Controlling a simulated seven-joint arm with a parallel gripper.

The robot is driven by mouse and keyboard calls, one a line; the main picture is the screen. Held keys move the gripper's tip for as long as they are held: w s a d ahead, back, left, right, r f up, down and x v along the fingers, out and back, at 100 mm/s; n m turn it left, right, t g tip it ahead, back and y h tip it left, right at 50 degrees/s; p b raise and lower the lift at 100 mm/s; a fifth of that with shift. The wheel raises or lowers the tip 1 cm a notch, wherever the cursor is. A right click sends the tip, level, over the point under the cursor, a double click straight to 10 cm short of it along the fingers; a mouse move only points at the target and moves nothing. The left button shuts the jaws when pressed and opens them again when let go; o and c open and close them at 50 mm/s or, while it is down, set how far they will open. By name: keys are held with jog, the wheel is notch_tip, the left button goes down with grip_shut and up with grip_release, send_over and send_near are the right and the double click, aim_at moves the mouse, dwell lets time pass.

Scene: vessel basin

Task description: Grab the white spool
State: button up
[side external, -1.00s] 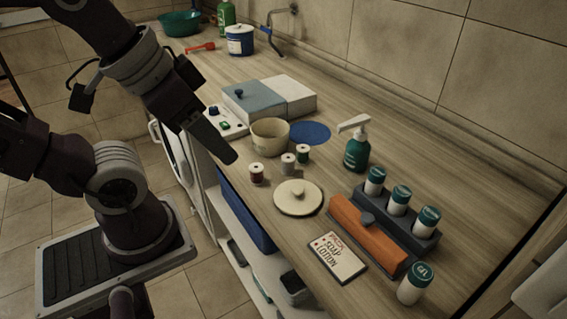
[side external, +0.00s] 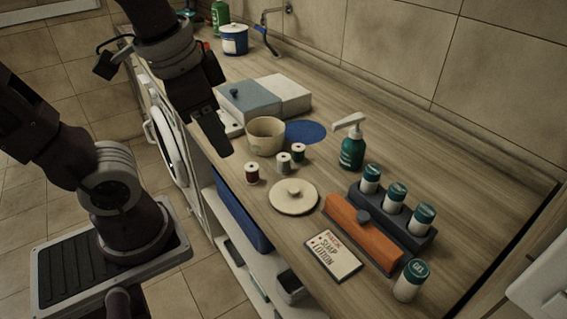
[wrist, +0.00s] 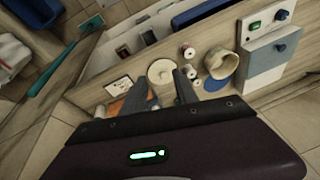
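The spools lie just beyond the right finger.
A cream bowl (side external: 265,137) stands close behind the spools, with a blue disc (side external: 305,132) beside it. A round cream lid (side external: 293,198) lies in front. A green pump bottle (side external: 351,150) and a rack of white jars (side external: 412,236) stand to the right.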

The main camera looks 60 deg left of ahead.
jog(key=w+a+f+m+g+y, duration=0.5)
jog(key=w+m, duration=0.2)
jog(key=w, duration=0.2)
jog(key=m+y, duration=0.8)
send_over(288, 163)
jog(key=d, duration=0.1)
notch_tip(288, 163, down, 8)
notch_tip(288, 163, down, 6)
jog(key=shift+a+f, duration=0.7)
jog(key=shift+a, duration=0.35)
jog(key=shift+a+f, duration=0.15)
jog(key=shift+a, duration=0.15)
grip_shut()
